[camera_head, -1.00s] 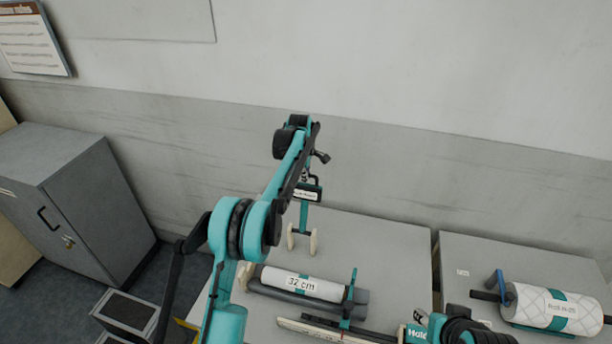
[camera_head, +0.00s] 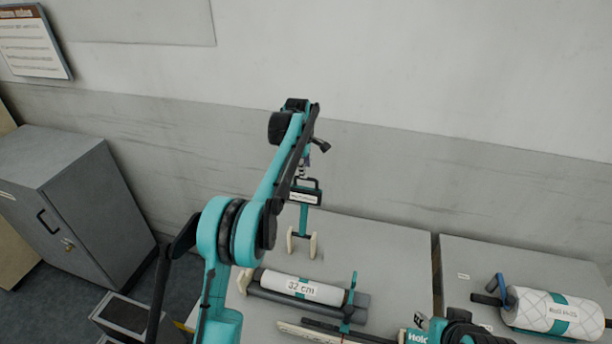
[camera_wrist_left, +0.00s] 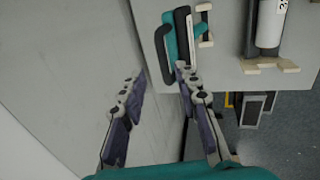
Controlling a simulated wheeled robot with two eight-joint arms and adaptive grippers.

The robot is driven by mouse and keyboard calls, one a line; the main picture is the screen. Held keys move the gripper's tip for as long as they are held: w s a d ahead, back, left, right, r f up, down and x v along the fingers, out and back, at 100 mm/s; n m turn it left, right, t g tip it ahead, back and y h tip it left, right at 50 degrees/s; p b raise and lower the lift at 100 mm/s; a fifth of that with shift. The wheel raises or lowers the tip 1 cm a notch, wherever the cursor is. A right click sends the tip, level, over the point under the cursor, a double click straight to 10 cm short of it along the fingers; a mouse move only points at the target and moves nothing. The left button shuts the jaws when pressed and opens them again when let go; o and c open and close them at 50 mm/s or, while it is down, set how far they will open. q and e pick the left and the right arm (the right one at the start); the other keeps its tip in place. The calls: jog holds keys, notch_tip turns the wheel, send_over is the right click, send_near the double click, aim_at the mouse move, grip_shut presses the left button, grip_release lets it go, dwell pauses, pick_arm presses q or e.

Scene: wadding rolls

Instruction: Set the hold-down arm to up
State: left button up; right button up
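A teal piece with a black loop handle and a white label (camera_head: 304,197) stands upright on a teal post at the back of the table; it looks like the hold-down arm, but its label is too small to read. It also shows at the top of the left wrist view (camera_wrist_left: 171,38). My left gripper (camera_wrist_left: 159,73) is open, its fingers apart and nothing held between them. The handle lies just past the fingertips, nearest the right-hand finger; I cannot tell if they touch. In the head view the gripper (camera_head: 312,160) is mostly hidden by my wrist. My right gripper is not seen.
A white roll labelled 32 cm (camera_head: 300,288) lies on the grey table (camera_head: 385,240), with a teal upright (camera_head: 350,300) at its right end. A quilted roll (camera_head: 555,314) lies on the right table. A grey cabinet (camera_head: 95,200) stands left. The wall is close behind.

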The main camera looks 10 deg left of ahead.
pick_arm(q)
jog(key=v, duration=0.5)
jog(key=shift+r, duration=0.1)
jog(key=s+d+f+m+t+b, duration=0.2)
jog(key=s+m+b, duration=0.7)
jog(key=s, duration=1.1)
jog(key=s+d+f+m+t+b, duration=0.1)
jog(key=s+f+m+b, duration=0.6)
jog(key=s+f, duration=1.2)
jog(key=s+m+t, duration=0.1)
jog(key=s, duration=0.2)
jog(key=shift+s+m, duration=0.3)
jog(key=shift+s, duration=0.05)
